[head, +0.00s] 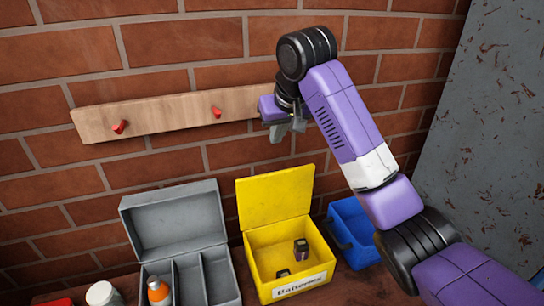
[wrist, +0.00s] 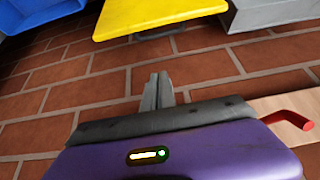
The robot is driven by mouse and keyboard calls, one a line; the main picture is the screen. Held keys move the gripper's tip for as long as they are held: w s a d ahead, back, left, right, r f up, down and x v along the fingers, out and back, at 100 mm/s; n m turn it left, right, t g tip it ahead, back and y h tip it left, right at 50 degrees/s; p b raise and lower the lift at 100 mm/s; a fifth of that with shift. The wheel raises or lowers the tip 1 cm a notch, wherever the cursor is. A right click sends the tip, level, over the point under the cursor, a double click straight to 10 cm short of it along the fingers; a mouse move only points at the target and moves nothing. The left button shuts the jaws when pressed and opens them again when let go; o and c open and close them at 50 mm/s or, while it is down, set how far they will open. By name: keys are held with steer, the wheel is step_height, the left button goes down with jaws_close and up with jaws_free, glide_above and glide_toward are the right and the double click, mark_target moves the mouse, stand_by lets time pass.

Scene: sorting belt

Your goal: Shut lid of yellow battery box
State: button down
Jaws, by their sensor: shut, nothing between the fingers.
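The yellow battery box (head: 298,255) stands on the bench in the head view, with a white label reading "Batteries" on its front. Its lid (head: 277,197) stands raised at the back, so the box is open. Two dark batteries (head: 301,249) show inside. My gripper (head: 279,135) is shut and empty, above and behind the lid near the brick wall. In the wrist view the shut fingers (wrist: 157,90) point toward the lid's yellow edge (wrist: 155,17) at the top, apart from it.
A grey sectioned box (head: 175,224) with its lid raised stands left of the yellow box. A blue bin (head: 351,228) is on the right. An orange-capped bottle (head: 158,291) and a white-lidded jar (head: 103,293) are at front left. A wooden rail (head: 165,115) with red pegs is on the wall.

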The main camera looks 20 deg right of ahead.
mark_target(274, 193)
step_height(274, 193, down, 9)
steer(key=w+p, duration=0.1)
steer(key=p, duration=0.1)
steer(key=shift+f, duration=0.15)
stand_by(0.7)
steer(key=shift+w, duration=0.1)
